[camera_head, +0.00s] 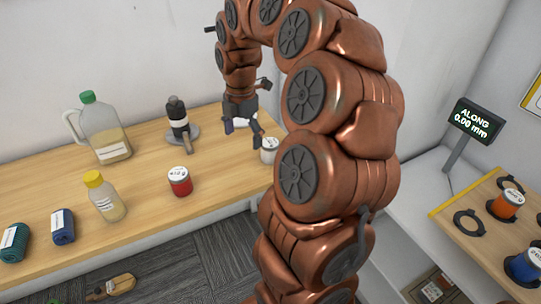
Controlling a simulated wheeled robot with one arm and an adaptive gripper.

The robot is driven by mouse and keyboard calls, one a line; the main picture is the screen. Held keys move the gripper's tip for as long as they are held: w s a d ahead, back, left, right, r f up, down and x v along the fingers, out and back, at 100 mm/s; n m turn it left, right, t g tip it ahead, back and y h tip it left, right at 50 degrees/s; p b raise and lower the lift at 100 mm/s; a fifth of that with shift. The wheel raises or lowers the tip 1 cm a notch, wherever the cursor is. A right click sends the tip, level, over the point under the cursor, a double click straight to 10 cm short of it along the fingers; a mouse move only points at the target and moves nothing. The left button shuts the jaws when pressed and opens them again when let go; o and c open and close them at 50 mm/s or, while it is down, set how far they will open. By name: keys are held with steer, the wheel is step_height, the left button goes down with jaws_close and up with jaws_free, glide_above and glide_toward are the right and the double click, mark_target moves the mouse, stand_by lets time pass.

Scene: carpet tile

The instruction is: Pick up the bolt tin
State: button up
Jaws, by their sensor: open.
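Two small tins stand on the wooden bench (225,172). A red tin (180,183) with a pale lid and white label stands near the front edge, its label too small to read. A whitish tin (268,153) stands farther right, partly hidden by my arm. I cannot tell by lettering which one is the bolt tin. My gripper (243,138) points down, open, just left of the whitish tin and above the bench. One finger overlaps the tin's left edge in the picture; I cannot tell if they touch. A white item (241,122) behind the gripper is mostly hidden.
A board (480,240) with orange and blue tins and a display (475,121) are right.

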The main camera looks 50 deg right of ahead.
mark_target(270, 143)
steer(key=d+f+n, duration=0.1)
steer(key=d, duration=0.2)
steer(key=d+f+n, duration=0.1)
steer(key=d, duration=0.3)
steer(key=d+f+n+b, duration=0.1)
steer(key=d+f, duration=0.1)
steer(key=d, duration=0.1)
steer(key=shift+d, duration=0.15)
steer(key=shift+d+f, duration=0.15)
steer(key=shift+f, duration=0.55)
steer(key=shift+w+f+p, duration=0.1)
steer(key=shift+f+p, duration=0.3)
steer(key=shift+f, duration=2.8)
steer(key=c, duration=1.4)
steer(key=shift+r, duration=0.1)
